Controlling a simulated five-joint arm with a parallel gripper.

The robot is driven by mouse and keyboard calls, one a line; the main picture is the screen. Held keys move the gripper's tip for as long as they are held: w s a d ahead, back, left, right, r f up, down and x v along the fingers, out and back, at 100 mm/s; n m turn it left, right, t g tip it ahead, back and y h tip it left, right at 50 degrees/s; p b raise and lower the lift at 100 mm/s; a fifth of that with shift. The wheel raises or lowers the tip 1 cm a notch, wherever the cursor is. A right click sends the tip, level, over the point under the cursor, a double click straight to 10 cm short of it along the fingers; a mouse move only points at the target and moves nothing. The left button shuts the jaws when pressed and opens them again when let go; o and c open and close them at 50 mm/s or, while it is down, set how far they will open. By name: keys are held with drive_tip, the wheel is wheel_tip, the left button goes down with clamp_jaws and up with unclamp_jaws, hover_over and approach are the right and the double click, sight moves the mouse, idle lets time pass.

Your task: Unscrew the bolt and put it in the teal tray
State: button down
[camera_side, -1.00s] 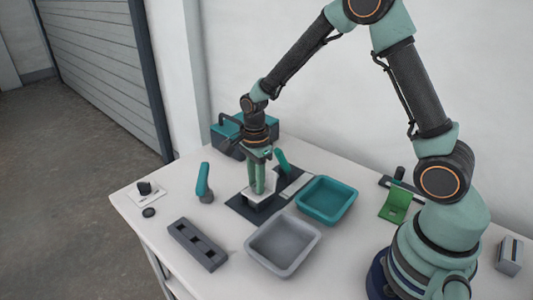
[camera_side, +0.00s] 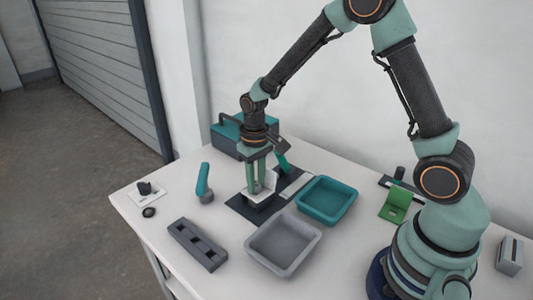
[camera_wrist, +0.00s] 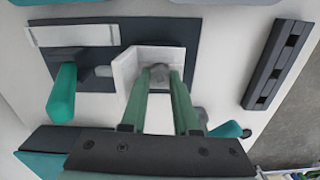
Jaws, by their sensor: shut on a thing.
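My gripper (camera_side: 259,190) points down at the white bracket (camera_side: 270,182) on the dark plate (camera_side: 237,204). In the wrist view its two green fingers (camera_wrist: 160,80) close on a small grey bolt head (camera_wrist: 159,72) beside the white bracket wall (camera_wrist: 125,72). The bolt's shank is hidden, so I cannot tell how far it is screwed in. The teal tray (camera_side: 327,218) stands to the right of the plate; no bolt shows in it.
A grey tray (camera_side: 283,265) stands in front of the teal tray. A slotted dark block (camera_side: 197,244) and a teal-handled tool (camera_side: 203,182) are on the left. A teal toolbox (camera_side: 226,135) is behind my gripper. A green piece (camera_side: 394,205) lies near my base.

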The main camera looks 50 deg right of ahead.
sight(258, 186)
drive_tip(key=shift+r, duration=2.2)
drive_tip(key=shift+r, duration=0.1)
drive_tip(key=shift+s+r, duration=0.2)
drive_tip(key=shift+r, duration=0.15)
drive_tip(key=s+d+r, duration=0.1)
drive_tip(key=s+r, duration=0.6)
drive_tip(key=r, duration=0.1)
drive_tip(key=s+d+r+m, duration=0.45)
drive_tip(key=s+d, duration=0.25)
drive_tip(key=d, duration=0.4)
drive_tip(key=shift+m, duration=0.25)
drive_tip(key=f, duration=2)
drive_tip(key=shift+a, duration=0.25)
drive_tip(key=shift+f, duration=0.1)
